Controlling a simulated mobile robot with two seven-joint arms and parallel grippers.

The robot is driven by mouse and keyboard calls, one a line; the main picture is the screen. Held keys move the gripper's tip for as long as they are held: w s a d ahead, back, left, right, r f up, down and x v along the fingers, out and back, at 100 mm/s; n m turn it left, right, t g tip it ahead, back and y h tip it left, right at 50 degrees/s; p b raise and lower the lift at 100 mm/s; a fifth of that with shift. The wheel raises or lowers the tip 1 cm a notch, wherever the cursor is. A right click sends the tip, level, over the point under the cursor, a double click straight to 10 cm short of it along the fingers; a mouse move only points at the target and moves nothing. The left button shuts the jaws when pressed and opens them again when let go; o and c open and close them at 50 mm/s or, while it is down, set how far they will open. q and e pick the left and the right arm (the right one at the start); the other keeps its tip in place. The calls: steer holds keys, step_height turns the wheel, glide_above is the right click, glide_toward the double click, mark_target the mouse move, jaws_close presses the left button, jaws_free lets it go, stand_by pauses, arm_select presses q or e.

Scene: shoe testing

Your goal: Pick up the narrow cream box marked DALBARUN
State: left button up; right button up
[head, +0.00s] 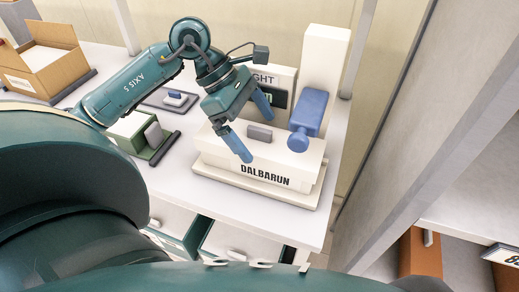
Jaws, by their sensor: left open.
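The long, narrow cream box (255,168) marked DALBARUN lies on a cream base plate (221,176) near the front right of the white table. A small grey grip (260,132) stands on its top. My left gripper (258,138) is open and reaches down over the box from the upper left. One blue finger is on the near side of the grey grip and the other is on its far side. I cannot tell whether the fingers touch the box. My right gripper is not in view.
A cream column with a blue rounded part (309,113) stands close at the box's right end. A display unit (281,78) is behind. A green box (131,130) and an open cardboard box (46,60) stand to the left. The table's front edge is close.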

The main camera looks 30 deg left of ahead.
mark_target(264, 140)
arm_select(q)
steer(key=shift+x, duration=1.85)
steer(key=shift+w, duration=0.1)
steer(key=shift+r, duration=0.1)
steer(key=c, duration=1.2)
